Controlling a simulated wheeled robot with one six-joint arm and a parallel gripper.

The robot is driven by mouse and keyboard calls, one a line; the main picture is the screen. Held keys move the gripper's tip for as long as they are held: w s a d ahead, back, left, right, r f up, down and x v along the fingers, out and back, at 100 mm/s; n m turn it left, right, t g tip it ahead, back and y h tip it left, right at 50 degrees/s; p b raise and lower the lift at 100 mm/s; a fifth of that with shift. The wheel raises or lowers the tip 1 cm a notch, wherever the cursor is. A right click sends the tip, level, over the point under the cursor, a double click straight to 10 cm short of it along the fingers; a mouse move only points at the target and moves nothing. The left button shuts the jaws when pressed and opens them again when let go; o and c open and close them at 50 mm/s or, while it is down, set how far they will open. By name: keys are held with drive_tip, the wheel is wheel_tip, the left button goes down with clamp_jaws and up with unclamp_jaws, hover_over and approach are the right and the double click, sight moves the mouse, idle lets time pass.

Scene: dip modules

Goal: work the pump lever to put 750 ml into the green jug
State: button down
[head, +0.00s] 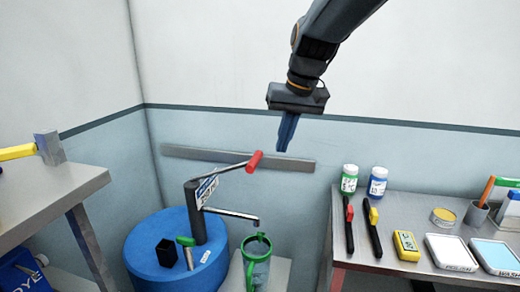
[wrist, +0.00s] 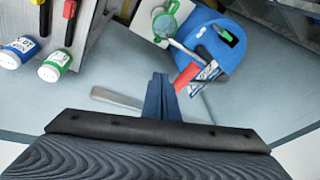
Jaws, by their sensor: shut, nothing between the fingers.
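The pump stands on a blue drum (head: 150,250). Its lever (head: 228,168) slants up to the right and ends in a red grip (head: 254,161); the red grip also shows in the wrist view (wrist: 186,78). The spout (head: 232,214) points right, above the green jug (head: 257,262), which stands on a pale stand. The jug has a green rim and handle; its fill level cannot be read. My gripper (head: 284,148) is shut and empty, pointing down, above and right of the red grip in the head view. In the wrist view my fingers (wrist: 160,82) appear close beside the red grip; contact cannot be told.
A black cup (head: 166,252) and a green-topped tool (head: 186,250) sit on the drum. The right bench (head: 385,262) holds bottles, tools, a yellow meter and trays. A left bench (head: 40,200) bears a hammer. A grey rail (head: 290,163) runs along the wall.

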wheel_tip(320, 180, up, 9)
drive_tip(key=w+n+y+b, duration=0.1)
drive_tip(key=n+y, duration=0.1)
drive_tip(key=n, duration=0.4)
drive_tip(key=w+a+n+g+y+b, duration=0.1)
drive_tip(key=w+n+y, duration=0.1)
drive_tip(key=n, duration=0.5)
drive_tip(key=shift+a+y, duration=0.3)
drive_tip(key=p, duration=0.3)
hover_over(259, 161)
drive_tip(key=f, duration=0.7)
drive_tip(key=shift+s+a+f, duration=0.1)
drive_tip(key=shift+a+f, duration=0.15)
wheel_tip(259, 161, down, 3)
drive_tip(key=shift+d+f+p, duration=0.1)
drive_tip(key=shift+f+p, duration=0.1)
drive_tip(key=shift+p, duration=0.5)
drive_tip(key=shift+f, duration=0.7)
drive_tip(key=shift+d+f, duration=0.15)
